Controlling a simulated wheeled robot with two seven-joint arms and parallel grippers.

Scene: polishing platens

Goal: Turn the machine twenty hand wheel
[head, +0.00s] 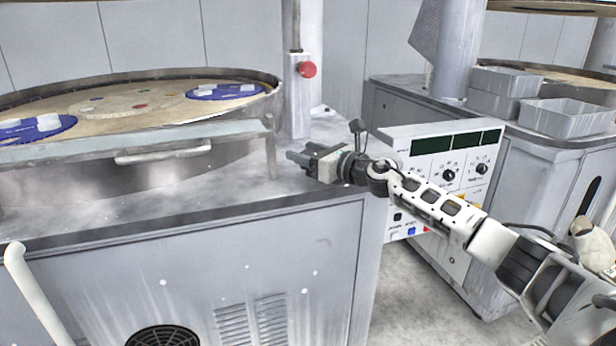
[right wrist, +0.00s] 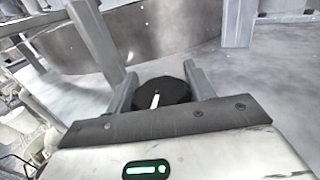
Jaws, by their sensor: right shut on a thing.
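The hand wheel (right wrist: 172,91) is a small black knob with a white mark on its top. In the right wrist view it sits between the two fingers of my right gripper (right wrist: 160,82), low on the grey deck of the machine. My right gripper (head: 303,161) is shut on it at the right end of the deck in the head view. There the gripper hides the wheel. The white mark points up and slightly right in the wrist view. My left gripper is not in view.
A round platen (head: 120,106) with blue discs lies left, behind a grey bar (head: 150,137) with a handle. A red button (head: 308,69) is on a post behind my gripper. A control panel (head: 440,165) stands beside my right arm. Grey bins (head: 570,118) sit at right.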

